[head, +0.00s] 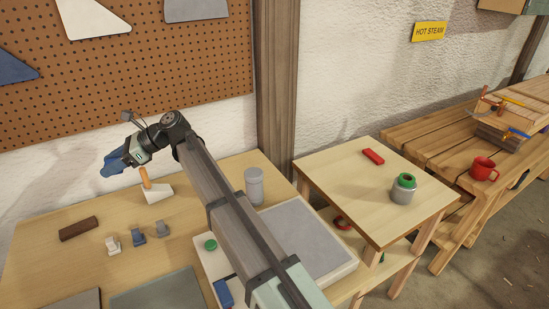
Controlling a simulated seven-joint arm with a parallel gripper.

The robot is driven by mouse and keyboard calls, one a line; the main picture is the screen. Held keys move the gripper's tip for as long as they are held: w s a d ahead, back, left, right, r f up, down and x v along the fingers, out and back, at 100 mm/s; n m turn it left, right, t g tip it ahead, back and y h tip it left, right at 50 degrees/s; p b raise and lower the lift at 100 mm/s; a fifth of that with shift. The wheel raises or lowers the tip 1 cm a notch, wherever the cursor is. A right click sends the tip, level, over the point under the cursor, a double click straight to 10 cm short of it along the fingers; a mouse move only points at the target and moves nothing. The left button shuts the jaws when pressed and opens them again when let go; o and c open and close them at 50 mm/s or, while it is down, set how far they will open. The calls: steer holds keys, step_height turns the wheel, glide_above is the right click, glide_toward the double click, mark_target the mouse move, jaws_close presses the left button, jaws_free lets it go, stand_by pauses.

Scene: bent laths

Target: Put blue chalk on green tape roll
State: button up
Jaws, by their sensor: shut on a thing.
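My gripper (126,158) is at the end of my outstretched arm, at the left over the back of the workbench. It is shut, with a dark blue thing (111,164) at its jaws. The blue thing is small and partly hidden, so I cannot tell for sure that it is the blue chalk. Another blue block (223,292) lies low in the picture beside my arm. A green tape roll (406,180) sits on top of a grey can (403,193) on the small side table at the right, well away from my gripper.
An orange-handled scraper (157,193) is just below my gripper. A red block (373,156) shares the side table (350,195).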

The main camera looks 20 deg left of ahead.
steer(key=w+d+m+t+y, duration=0.1)
steer(key=w+d+m+t, duration=0.35)
steer(key=w+d, duration=1.35)
steer(key=w+d+m+t+y, duration=0.1)
steer(key=w+d+m+t, duration=0.35)
steer(key=w+d, duration=1.3)
steer(key=m+t+h, duration=0.4)
steer(key=m+t, duration=0.3)
steer(key=t, duration=0.1)
glide_above(407, 177)
steer(key=shift+s+f, duration=0.1)
steer(key=shift+f, duration=7.4)
steer(key=shift+f, duration=0.1)
steer(key=o, duration=1)
steer(key=shift+o, duration=0.2)
